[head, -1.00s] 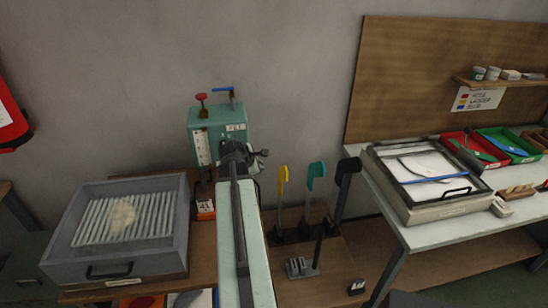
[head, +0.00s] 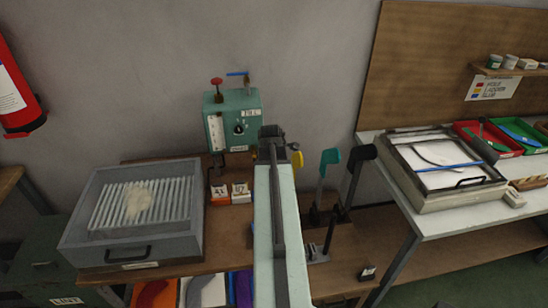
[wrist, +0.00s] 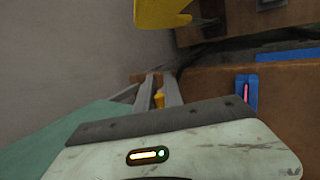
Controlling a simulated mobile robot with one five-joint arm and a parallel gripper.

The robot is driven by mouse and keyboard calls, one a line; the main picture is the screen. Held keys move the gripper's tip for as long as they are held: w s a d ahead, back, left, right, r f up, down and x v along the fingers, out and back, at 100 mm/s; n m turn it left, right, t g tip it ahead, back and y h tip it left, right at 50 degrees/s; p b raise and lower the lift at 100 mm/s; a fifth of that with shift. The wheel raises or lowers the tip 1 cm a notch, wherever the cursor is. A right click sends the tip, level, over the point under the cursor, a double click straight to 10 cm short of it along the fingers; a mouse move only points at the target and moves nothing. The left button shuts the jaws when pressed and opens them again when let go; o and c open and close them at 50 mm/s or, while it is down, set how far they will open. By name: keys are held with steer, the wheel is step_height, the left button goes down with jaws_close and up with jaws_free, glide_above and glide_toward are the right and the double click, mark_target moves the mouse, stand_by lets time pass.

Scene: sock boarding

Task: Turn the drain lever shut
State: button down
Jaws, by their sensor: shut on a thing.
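My gripper (wrist: 160,96) is shut, its two grey fingers close around a small yellow-orange piece (wrist: 159,100). I cannot tell whether that piece is the drain lever. A red-topped knob (head: 216,82) and a blue lever handle (head: 238,74) stand on top; the blue handle points left. My arm hides the area below the box's right side.
A yellow form (head: 297,159) stands right of my gripper and looms near in the wrist view (wrist: 162,12). A teal form (head: 329,158) and a black one (head: 357,170) stand beyond it. A grey tray (head: 75,232) with white ribs is at left. Orange-and-white blocks (head: 231,194) lie below the box.

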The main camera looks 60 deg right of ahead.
steer(key=shift+s+a, duration=0.1)
steer(key=c, duration=1.7)
jaws_free()
steer(key=shift+c, duration=0.2)
steer(key=p+v, duration=0.6)
steer(key=v, duration=0.1)
steer(key=shift+a+r, duration=0.3)
steer(key=shift+r+p, duration=0.15)
steer(key=shift+p, duration=0.2)
